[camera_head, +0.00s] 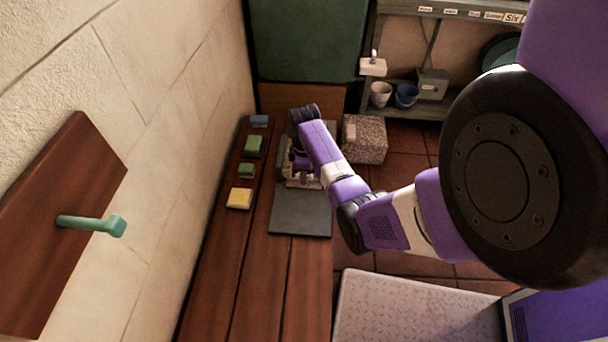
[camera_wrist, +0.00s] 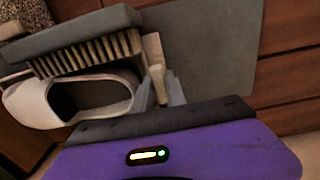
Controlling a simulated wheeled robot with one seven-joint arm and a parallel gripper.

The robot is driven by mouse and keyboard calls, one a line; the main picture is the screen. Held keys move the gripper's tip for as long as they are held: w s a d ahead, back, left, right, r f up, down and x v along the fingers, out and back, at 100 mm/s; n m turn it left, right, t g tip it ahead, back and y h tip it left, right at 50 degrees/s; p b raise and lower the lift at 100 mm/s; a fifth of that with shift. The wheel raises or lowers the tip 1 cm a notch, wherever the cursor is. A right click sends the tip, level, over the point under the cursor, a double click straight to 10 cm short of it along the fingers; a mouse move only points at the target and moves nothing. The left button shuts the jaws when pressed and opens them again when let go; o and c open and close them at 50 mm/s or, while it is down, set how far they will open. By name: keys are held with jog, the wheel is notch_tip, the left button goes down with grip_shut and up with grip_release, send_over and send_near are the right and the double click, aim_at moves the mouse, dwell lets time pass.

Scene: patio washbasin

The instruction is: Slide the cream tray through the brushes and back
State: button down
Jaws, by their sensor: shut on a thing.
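The cream tray (camera_wrist: 30,104) shows in the wrist view as a pale body with a rounded rim around a dark hollow. A brush (camera_wrist: 75,37) with a grey back and pale bristles crosses above the tray; I cannot tell whether the bristles touch it. My gripper (camera_wrist: 162,84) is at the tray's near right end, shut on a narrow cream upright piece that looks like the tray's handle. In the head view my gripper (camera_head: 301,166) is over the far part of a dark grey base plate (camera_head: 301,218), and my arm hides most of the tray and brushes.
Green blocks (camera_head: 254,146), a blue block (camera_head: 259,121) and a yellow block (camera_head: 239,198) line the wooden bench by the wall. A teal peg (camera_head: 90,224) juts from a wall board. A stone block (camera_head: 366,139) and a shelf with pots (camera_head: 381,94) stand beyond.

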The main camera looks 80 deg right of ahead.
dwell(0.3)
jog(key=a+p, duration=0.4)
jog(key=a, duration=0.1)
jog(key=s+a+p, duration=0.1)
jog(key=a+p, duration=0.2)
jog(key=a, duration=0.1)
jog(key=s+a+p, duration=0.1)
jog(key=a+p, duration=0.3)
jog(key=a, duration=0.1)
jog(key=shift+a+r+p, duration=0.2)
jog(key=shift+a+p, duration=0.15)
jog(key=shift+s+a+f+p, duration=0.1)
jog(key=shift+a+p, duration=0.05)
jog(key=shift+a, duration=0.3)
jog(key=shift+s+a+f+p, duration=0.1)
jog(key=shift+a+p, duration=0.05)
jog(key=shift+a, duration=0.25)
jog(key=c, duration=1.4)
grip_release()
jog(key=shift+a, duration=0.1)
jog(key=shift+o, duration=0.2)
